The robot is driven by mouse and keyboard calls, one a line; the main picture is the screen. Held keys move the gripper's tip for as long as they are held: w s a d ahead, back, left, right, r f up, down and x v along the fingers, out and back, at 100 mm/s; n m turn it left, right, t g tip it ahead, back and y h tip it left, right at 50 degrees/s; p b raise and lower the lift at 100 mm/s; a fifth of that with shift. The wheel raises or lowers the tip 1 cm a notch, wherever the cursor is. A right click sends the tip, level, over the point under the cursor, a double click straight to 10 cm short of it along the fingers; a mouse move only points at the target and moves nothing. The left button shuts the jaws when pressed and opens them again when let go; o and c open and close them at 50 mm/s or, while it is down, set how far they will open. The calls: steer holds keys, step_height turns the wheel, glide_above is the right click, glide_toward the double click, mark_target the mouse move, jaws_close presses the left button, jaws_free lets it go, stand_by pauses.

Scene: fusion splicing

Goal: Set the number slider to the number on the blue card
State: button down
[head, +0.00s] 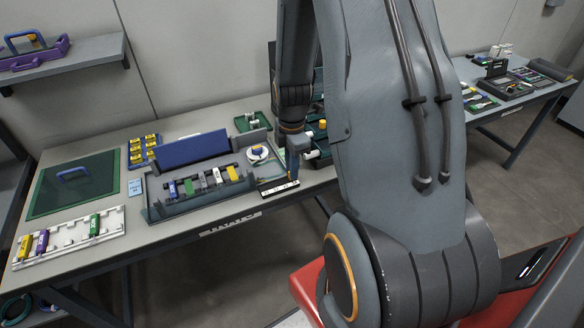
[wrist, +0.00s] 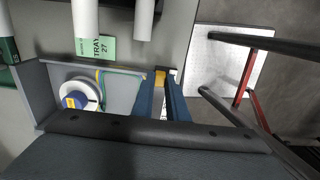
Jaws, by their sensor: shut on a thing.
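The number slider (head: 279,188) is a dark strip with white marks at the front edge of the table, right of the grey workstation. My gripper (head: 292,178) is over its right part, fingers pointing down. In the wrist view the two blue fingers (wrist: 161,84) are shut on a small yellow piece, apparently the slider's knob (wrist: 160,77). Most of the strip is hidden there by the fingers. A small pale blue card (head: 135,187) lies on the table at left, beside the workstation; its number is too small to read.
The grey workstation (head: 155,214) holds several coloured pieces and a white spool (head: 258,154), also in the wrist view (wrist: 88,94). A white rack (head: 68,243) and a green mat (head: 50,203) lie at left.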

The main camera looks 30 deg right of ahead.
steer(key=shift+d, duration=0.1)
steer(key=c, duration=1.7)
jaws_free()
steer(key=shift+d, duration=0.1)
steer(key=shift+r, duration=0.15)
steer(key=shift+r, duration=0.25)
steer(key=shift+r+b, duration=0.8)
steer(key=shift+r, duration=2.75)
steer(key=shift+a, duration=0.2)
